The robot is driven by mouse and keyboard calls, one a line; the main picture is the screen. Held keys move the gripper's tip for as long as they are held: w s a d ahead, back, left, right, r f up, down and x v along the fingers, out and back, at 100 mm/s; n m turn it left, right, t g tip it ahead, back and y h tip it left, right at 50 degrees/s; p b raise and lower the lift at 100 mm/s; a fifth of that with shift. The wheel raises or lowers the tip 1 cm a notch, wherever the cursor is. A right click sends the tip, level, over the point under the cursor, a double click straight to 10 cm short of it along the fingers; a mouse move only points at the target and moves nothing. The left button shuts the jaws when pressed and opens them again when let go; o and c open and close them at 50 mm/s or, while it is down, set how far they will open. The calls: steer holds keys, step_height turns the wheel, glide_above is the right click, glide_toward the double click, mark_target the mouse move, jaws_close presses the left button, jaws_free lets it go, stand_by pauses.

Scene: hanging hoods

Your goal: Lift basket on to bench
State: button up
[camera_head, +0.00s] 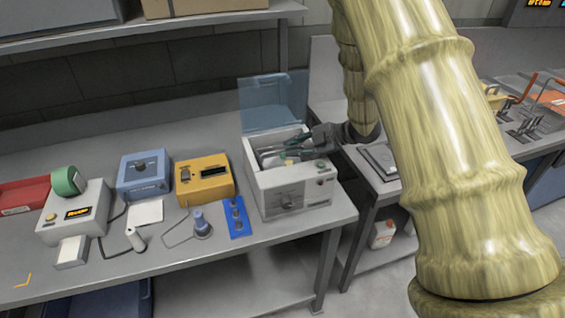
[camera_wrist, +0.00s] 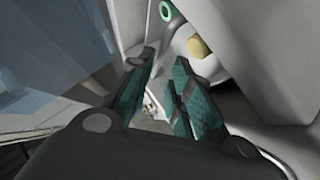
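A white box-shaped machine (camera_head: 290,197) stands at the right end of the left bench (camera_head: 266,235), with its clear blue lid (camera_head: 272,103) raised. My gripper (camera_head: 290,150) reaches in from the right over its open top. In the wrist view the two teal-padded fingers (camera_wrist: 162,88) are apart, with pale surface showing between them. A yellow round part (camera_wrist: 198,47) and a green ring (camera_wrist: 166,10) lie beyond the fingertips. No basket can be made out for certain inside the machine; my gripper covers part of the opening.
A yellow device (camera_head: 205,180), a blue device (camera_head: 144,175) and a blue strip (camera_head: 236,217) stand left of the machine. A gap separates the benches.

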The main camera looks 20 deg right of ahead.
mark_target(284, 150)
steer(key=p+x, duration=0.2)
steer(key=x, duration=0.1)
steer(key=shift+w+a+f, duration=0.15)
steer(key=shift+w, duration=0.25)
steer(key=shift+w+a+f, duration=0.25)
steer(key=shift+a+f, duration=0.15)
jaws_close()
